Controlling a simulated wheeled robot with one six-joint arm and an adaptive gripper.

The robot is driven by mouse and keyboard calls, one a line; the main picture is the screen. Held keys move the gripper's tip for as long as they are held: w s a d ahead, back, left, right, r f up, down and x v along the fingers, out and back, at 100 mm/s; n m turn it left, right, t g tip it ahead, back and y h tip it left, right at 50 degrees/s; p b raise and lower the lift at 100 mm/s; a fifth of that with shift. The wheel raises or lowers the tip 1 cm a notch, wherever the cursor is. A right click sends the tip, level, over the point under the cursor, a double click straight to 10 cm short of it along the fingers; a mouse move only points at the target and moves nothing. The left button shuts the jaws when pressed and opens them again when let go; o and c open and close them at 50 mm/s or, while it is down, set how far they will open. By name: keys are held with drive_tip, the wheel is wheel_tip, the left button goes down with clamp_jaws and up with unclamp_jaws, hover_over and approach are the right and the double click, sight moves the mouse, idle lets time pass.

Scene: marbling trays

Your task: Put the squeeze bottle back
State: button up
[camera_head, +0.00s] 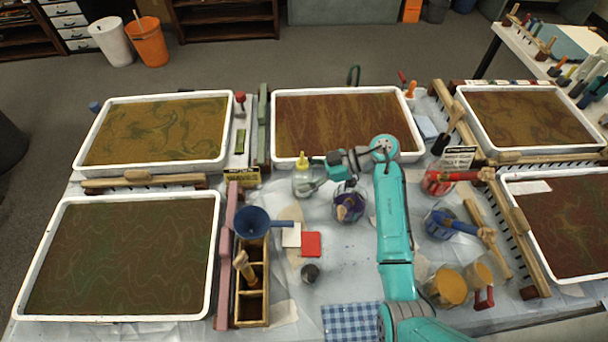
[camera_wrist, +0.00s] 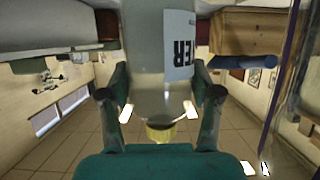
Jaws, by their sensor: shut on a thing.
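The squeeze bottle (camera_head: 302,181) is clear with a yellow cap and nozzle. It stands upright left of the arm's end, just in front of the top middle tray. My gripper (camera_head: 318,185) reaches in from the right and is shut on it. In the wrist view the bottle (camera_wrist: 150,50) fills the middle, with its yellow cap toward the lower edge and a white label with dark letters. My gripper (camera_wrist: 160,95) has one finger on each side of it. I cannot tell whether the bottle's base touches the table.
A glass jar with purple contents (camera_head: 349,203) stands close right of the bottle. A red square (camera_head: 311,244) lies in front. The middle tray's white rim (camera_head: 285,163) is just behind. Some covered table in front is clear.

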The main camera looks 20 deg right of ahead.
drive_tip(key=shift+f, duration=0.1)
drive_tip(key=o, duration=0.7)
drive_tip(key=shift+o, duration=0.2)
drive_tip(key=shift+s+d+r, duration=0.1)
drive_tip(key=shift+d+r, duration=0.2)
drive_tip(key=v, duration=0.6)
drive_tip(key=shift+d, duration=0.35)
drive_tip(key=shift+s+r, duration=0.1)
drive_tip(key=shift+r, duration=0.05)
